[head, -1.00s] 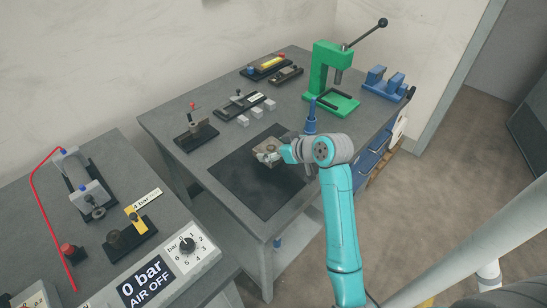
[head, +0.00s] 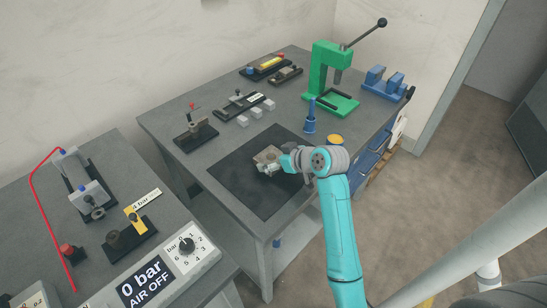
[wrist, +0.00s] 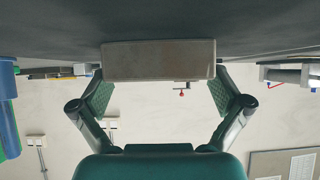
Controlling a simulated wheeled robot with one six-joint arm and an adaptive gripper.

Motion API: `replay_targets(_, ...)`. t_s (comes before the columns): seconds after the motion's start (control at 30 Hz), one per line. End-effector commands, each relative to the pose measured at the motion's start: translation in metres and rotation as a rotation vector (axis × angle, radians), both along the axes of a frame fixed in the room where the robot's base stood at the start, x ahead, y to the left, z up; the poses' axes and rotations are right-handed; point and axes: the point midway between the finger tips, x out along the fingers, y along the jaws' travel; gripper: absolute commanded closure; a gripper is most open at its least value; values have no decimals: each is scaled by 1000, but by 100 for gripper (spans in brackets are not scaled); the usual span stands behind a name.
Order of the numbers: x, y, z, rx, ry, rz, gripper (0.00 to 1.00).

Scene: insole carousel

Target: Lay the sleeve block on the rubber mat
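The sleeve block (head: 268,156), a squat grey-brown block, is over the dark rubber mat (head: 240,185) in the head view, near its back right part. In the wrist view the block (wrist: 158,60) shows as a wide plain face between the fingertips, against the dark surface. My gripper (head: 272,166) reaches in from the right, low and nearly level. In the wrist view its two fingers (wrist: 160,72) meet the block's left and right sides, so it looks shut on the block. Whether the underside touches the mat is hidden.
Three pale cubes (head: 256,112) and a black clamp fixture (head: 196,135) stand behind the mat. A blue post (head: 309,118) and a yellow-topped round part (head: 334,140) are to the right. A green press (head: 330,80) stands at the back. The mat's front and left are clear.

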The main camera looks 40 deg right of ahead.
Motion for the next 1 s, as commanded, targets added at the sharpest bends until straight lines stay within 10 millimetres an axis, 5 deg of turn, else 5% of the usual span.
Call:
replay_targets(0.27, -4, -1, 6, -1, -1, -1, 0)
replay_targets(0.8, -83, -4, 59, -1, -1, -4, 0)
replay_targets(1.0, -97, -4, 69, 0, 0, -1, 0)
